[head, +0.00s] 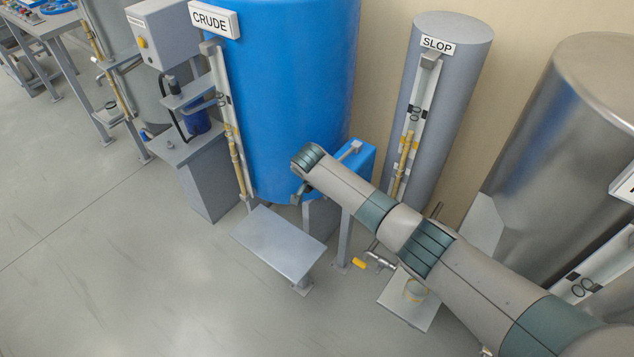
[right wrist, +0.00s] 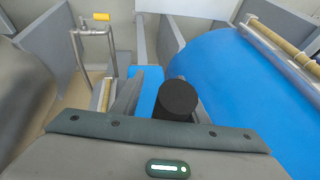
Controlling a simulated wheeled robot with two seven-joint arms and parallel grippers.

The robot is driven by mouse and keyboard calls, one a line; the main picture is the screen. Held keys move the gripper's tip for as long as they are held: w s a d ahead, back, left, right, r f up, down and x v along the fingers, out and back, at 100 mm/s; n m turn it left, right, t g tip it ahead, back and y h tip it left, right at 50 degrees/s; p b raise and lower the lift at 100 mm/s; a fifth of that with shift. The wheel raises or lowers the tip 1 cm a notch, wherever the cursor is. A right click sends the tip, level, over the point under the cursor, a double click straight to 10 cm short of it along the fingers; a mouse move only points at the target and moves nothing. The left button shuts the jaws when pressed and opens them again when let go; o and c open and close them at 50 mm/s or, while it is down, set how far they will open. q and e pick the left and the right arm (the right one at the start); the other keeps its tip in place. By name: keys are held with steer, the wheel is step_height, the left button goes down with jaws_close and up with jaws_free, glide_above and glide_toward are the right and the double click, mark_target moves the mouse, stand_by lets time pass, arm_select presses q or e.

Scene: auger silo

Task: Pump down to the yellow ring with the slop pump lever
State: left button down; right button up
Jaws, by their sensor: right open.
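The slop tank (head: 440,110) is a tall grey cylinder with a SLOP label. Its front carries a sight gauge (head: 407,150) with yellowish bands; my right arm covers its lower end. My right gripper (head: 302,193) hangs at the arm's end, in front of the blue tank. In the right wrist view, a black round grip (right wrist: 178,98) shows end-on close to the open fingers; I cannot tell if they touch it. It may be the pump lever's grip. A blue box (head: 357,168) with a grey bar on top stands behind the arm. My left gripper is not in view.
The blue CRUDE tank (head: 290,80) stands behind my gripper, with a grey step (head: 278,243) before it. A yellow-handled metal pipe fitting (head: 360,263) sits below my arm. A steel tank (head: 570,130) is at right.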

steer(key=shift+r, duration=0.1)
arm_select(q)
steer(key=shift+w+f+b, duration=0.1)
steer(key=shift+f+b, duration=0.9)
arm_select(e)
steer(key=v, duration=1.7)
steer(key=shift+a, duration=0.1)
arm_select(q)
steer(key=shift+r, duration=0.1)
arm_select(e)
steer(key=shift+w+r, duration=0.1)
steer(key=shift+r, duration=0.05)
